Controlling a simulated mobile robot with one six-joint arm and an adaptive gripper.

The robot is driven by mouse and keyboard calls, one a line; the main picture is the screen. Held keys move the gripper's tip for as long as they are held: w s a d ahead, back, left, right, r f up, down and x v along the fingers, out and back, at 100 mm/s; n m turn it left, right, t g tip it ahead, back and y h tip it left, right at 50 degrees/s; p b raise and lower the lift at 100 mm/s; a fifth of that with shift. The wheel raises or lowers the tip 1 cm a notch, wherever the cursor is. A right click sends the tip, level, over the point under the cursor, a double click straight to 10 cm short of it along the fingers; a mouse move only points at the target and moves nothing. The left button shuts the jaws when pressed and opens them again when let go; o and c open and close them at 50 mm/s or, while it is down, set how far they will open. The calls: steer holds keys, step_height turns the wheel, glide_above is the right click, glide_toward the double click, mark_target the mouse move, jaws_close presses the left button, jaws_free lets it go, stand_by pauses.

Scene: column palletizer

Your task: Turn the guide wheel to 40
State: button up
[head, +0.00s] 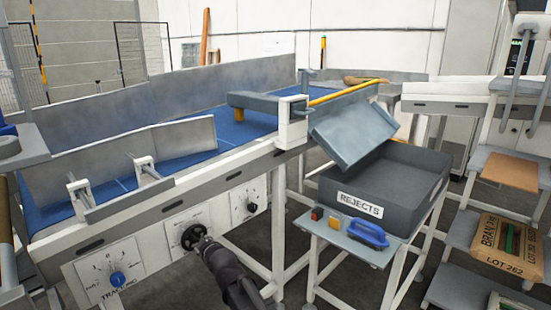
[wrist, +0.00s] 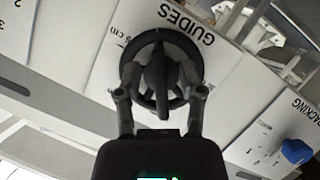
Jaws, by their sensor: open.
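The guide wheel (head: 193,236) is a dark round handwheel on a white panel on the conveyor's front side. In the wrist view the wheel (wrist: 160,38) faces me beside the upside-down word GUIDES, with a dark bar across its middle. My gripper (head: 205,243) is in front of the wheel in the head view. In the wrist view my gripper (wrist: 160,85) is open, its fingers on either side of the wheel's bar and overlapping the rim. I cannot tell whether they touch it. The wheel's scale is mostly hidden, and its setting cannot be read.
A blue knob (head: 117,279) is on the panel to the left, and a dark knob (head: 251,207) on the one to the right. The rejects bin (head: 362,207) stands on a small table (head: 345,241) at right. Guide rails (head: 120,165) line the blue belt (head: 240,130).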

steer(key=s+d+f+m+g+h, duration=0.2)
steer(key=d+f+m+h, duration=0.15)
steer(key=d, duration=0.85)
steer(key=s+d+f+m+g+h, duration=0.1)
steer(key=d+f+m+g+h, duration=0.3)
steer(key=d, duration=0.8)
steer(key=s+d+f+m+g, duration=0.2)
steer(key=s+d+m+g, duration=0.1)
steer(key=s+d, duration=0.55)
steer(key=s+d+f+m+g, duration=0.2)
steer(key=s+d+m, duration=0.3)
steer(key=d, duration=0.7)
step_height(320, 180, up, 20)
steer(key=a+n+p, duration=0.1)
steer(key=p, duration=1.9)
steer(key=shift+s+h+p, duration=0.15)
steer(key=shift+h+p, duration=0.2)
